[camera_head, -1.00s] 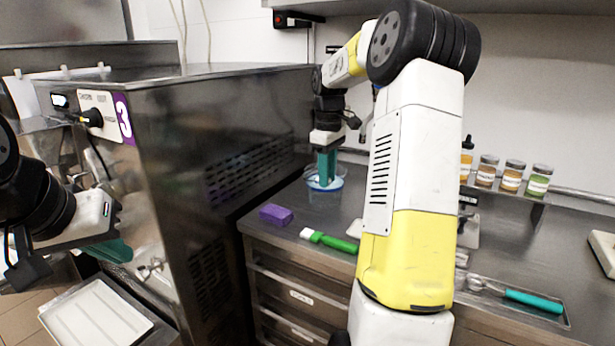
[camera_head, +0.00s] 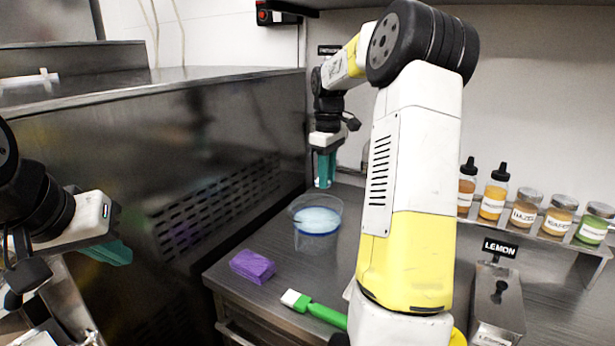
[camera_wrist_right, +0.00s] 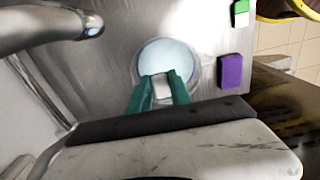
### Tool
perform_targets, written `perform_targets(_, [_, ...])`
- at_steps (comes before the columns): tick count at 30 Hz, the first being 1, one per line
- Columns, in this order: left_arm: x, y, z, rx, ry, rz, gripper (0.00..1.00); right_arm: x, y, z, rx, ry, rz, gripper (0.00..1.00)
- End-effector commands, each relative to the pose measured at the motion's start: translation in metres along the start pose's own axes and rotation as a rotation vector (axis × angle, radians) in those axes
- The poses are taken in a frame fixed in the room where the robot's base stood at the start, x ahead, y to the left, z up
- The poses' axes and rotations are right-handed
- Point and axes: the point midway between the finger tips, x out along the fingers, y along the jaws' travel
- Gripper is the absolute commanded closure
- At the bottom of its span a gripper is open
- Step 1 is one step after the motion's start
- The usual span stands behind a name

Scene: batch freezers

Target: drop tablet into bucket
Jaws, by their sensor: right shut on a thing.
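The bucket (camera_head: 318,221) is a clear round container with bluish-white liquid, standing on the steel counter. In the right wrist view the bucket (camera_wrist_right: 168,55) lies beyond my fingertips. My right gripper (camera_head: 324,185) points down with teal fingers above the back of the bucket. In the right wrist view my right gripper (camera_wrist_right: 162,82) is shut on a small white tablet (camera_wrist_right: 161,86), seen against the bucket's liquid. The tablet is too small to make out in the head view. My left gripper (camera_head: 122,256) hangs at the far left, away from the bucket; its teal fingers overlap in view.
A purple sponge (camera_head: 253,266) and a green brush (camera_head: 313,306) lie on the counter in front of the bucket. A large steel machine (camera_head: 190,150) stands left of it. Bottles and jars (camera_head: 525,210) line a shelf at right, with a lemon-labelled metal container (camera_head: 497,300) below.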

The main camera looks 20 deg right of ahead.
Motion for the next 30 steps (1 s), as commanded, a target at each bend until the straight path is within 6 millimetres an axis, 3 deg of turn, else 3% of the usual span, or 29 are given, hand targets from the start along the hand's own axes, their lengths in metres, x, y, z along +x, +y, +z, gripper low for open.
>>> perform_targets(5, [0.000,0.000,0.000,0.000,0.001,0.000,1.00,0.009,0.000,0.000,-0.001,-0.001,-0.001,1.00])
perform_targets(18, [0.000,0.000,0.000,0.000,0.000,0.000,1.00,0.054,0.000,0.000,0.000,-0.001,-0.002,1.00])
perform_targets(30, [0.000,0.000,0.000,0.000,0.000,0.000,1.00,0.060,0.000,0.000,0.000,0.000,0.000,1.00])
